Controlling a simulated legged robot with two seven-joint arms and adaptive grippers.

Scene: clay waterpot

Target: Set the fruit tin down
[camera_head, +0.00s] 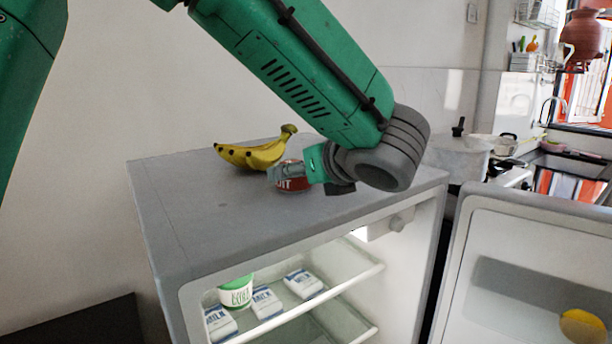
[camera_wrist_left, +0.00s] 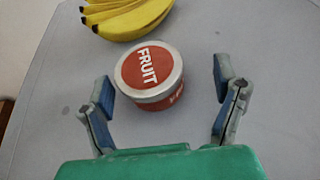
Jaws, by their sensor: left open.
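The fruit tin (camera_wrist_left: 150,76) is a short round can with a red lid marked FRUIT and a silver rim. It stands upright on the grey fridge top (camera_head: 210,215). In the head view the tin (camera_head: 291,184) is partly hidden by my left gripper (camera_head: 283,176). In the left wrist view my left gripper (camera_wrist_left: 162,100) is open, with one finger on each side of the tin and a visible gap to both. The tin sits between and slightly beyond the fingertips. My right gripper is not in view.
A bunch of bananas (camera_head: 252,154) lies on the fridge top just behind the tin. The fridge door (camera_head: 520,250) hangs open at right. Milk cartons (camera_head: 266,302) and a green-lidded tub (camera_head: 236,292) stand inside. The left part of the fridge top is clear.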

